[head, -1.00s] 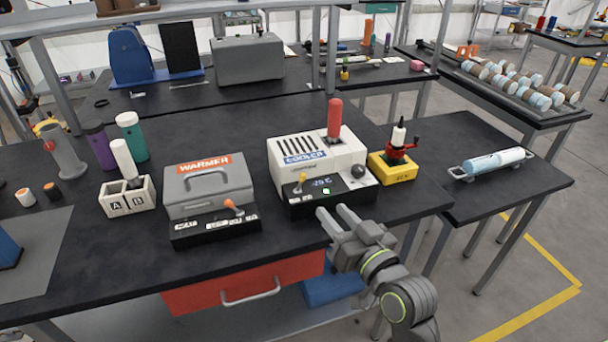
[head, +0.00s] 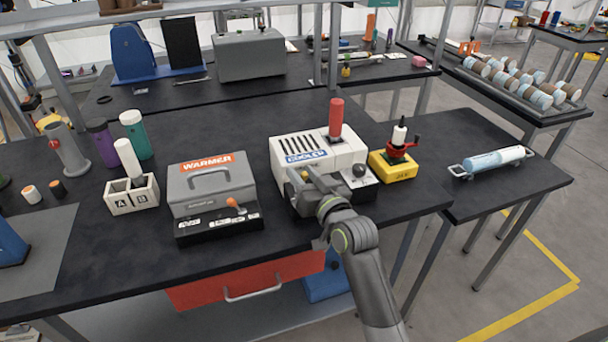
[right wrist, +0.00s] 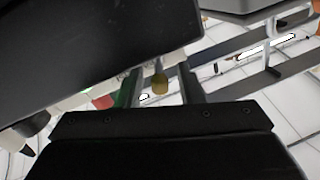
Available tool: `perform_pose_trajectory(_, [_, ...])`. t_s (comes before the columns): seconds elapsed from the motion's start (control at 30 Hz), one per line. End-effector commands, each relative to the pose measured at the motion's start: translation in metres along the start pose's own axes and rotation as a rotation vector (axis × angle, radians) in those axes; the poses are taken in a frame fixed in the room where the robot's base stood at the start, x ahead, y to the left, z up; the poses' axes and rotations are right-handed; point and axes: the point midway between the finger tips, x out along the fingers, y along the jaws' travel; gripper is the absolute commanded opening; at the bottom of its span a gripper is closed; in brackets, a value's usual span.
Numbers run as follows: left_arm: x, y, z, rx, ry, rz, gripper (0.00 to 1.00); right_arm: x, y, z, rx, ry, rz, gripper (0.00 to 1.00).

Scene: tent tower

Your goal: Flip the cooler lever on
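The cooler (head: 349,153) is a white box with a blue label, a black front panel and a red cylinder standing in its top. My right gripper (head: 302,180) is at the left part of its front panel and hides much of that panel, including most of the lever. The fingers are apart, with gaps on both sides of the knob. My left gripper is not in view.
The grey warmer (head: 211,184) with an orange-knobbed lever stands left of the cooler. A yellow block (head: 392,169) with a red-handled device is close on its right. A white A/B holder (head: 132,195) stands further left. The black table (head: 100,265) is clear at front left.

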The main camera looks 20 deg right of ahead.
Motion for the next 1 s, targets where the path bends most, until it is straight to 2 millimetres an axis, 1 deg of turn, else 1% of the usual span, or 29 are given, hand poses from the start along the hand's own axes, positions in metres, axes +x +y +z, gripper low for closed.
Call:
perform_pose_trajectory(0.17, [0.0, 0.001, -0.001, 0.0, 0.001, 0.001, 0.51, 0.0, 0.0, 0.0, 0.0, 0.0, 0.0, 0.34])
perform_pose_trajectory(0.4, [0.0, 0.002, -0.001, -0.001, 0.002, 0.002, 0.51, 0.0, 0.0, 0.0, 0.0, 0.0, 0.0, 0.03])
perform_pose_trajectory(0.43, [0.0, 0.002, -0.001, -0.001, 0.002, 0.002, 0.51, 0.0, 0.0, 0.0, 0.0, 0.0, 0.0, 0.0])
perform_pose_trajectory(0.57, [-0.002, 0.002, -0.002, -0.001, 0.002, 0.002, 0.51, -0.001, 0.001, -0.001, 0.01, 0.001, 0.0, 0.0])
perform_pose_trajectory(0.73, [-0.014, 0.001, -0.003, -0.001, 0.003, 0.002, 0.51, -0.001, 0.006, -0.001, 0.133, 0.018, -0.005, 0.0])
perform_pose_trajectory(0.83, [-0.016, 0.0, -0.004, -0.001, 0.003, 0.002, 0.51, -0.002, 0.007, 0.0, 0.181, 0.028, -0.008, 0.0])
perform_pose_trajectory(1.0, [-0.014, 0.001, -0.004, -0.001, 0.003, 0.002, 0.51, -0.001, 0.008, 0.001, 0.188, 0.031, -0.009, 0.0])
